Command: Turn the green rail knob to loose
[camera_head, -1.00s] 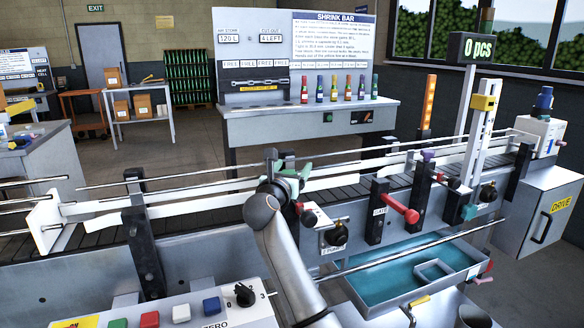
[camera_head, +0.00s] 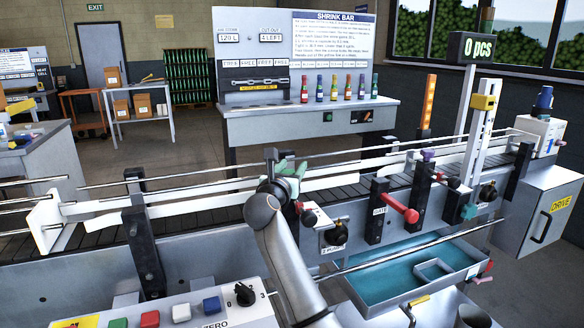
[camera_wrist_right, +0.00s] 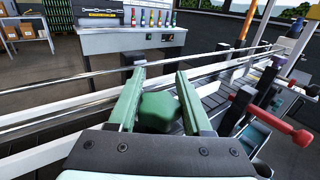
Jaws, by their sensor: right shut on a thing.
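The green rail knob (camera_wrist_right: 159,110) sits between the two green fingers of my right gripper (camera_wrist_right: 157,98) in the right wrist view. The fingers are shut on it. In the head view my right gripper (camera_head: 284,170) is at the conveyor's near guide rail, and the knob is mostly hidden there by the gripper and wrist. My left gripper is not in view.
A red-handled gate lever (camera_head: 400,208) and a black post (camera_head: 422,187) stand to the right. A black post (camera_head: 142,240) stands to the left. The control panel (camera_head: 180,310) with coloured buttons is nearest. Guide rails (camera_wrist_right: 90,100) run along the conveyor.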

